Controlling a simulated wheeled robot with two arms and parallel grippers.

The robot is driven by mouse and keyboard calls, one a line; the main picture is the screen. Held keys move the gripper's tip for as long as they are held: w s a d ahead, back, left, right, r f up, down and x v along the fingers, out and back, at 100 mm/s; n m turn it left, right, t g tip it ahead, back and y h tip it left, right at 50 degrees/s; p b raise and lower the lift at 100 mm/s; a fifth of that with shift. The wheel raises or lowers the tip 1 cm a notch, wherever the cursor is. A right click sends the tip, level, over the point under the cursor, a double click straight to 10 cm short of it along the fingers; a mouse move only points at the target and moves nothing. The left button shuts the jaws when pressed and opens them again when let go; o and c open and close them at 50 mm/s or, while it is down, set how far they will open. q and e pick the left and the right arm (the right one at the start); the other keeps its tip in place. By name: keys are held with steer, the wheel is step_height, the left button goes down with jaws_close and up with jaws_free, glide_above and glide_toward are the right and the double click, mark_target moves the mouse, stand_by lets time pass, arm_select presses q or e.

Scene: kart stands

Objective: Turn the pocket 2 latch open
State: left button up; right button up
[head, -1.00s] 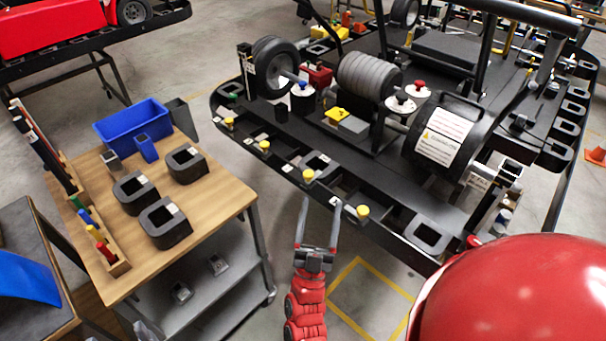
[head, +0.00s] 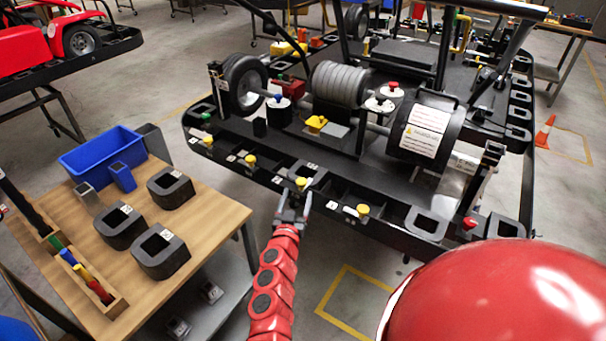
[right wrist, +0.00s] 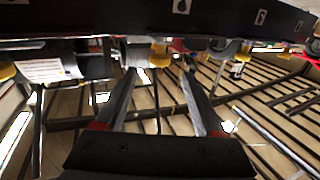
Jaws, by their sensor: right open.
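Yellow latch knobs stand along the near edge of the black kart stand (head: 430,250). One yellow latch knob (head: 301,183) is right at the tips of my right gripper (head: 293,202). The pocket numbers are too small to read, so I cannot tell surely which latch is pocket 2's. In the right wrist view my right gripper (right wrist: 162,74) is open, its two fingers apart and pointing at the rail. A yellow knob (right wrist: 158,50) shows just beyond and between the fingertips. I cannot see contact. My left gripper is not in view.
Other yellow knobs (head: 250,160) and (head: 363,209) sit along the same edge on either side. A wooden cart (head: 215,215) with black blocks and a blue bin (head: 100,155) stands at the left. A wheel (head: 244,84) and a dark drum (head: 425,130) rise above the stand.

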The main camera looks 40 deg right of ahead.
mark_target(305, 181)
steer(key=p+x, duration=0.1)
steer(key=x, duration=0.7)
steer(key=shift+w+d+r, duration=0.1)
steer(key=shift+w, duration=0.1)
steer(key=shift+x, duration=0.85)
steer(key=shift+s, duration=0.1)
jaws_close()
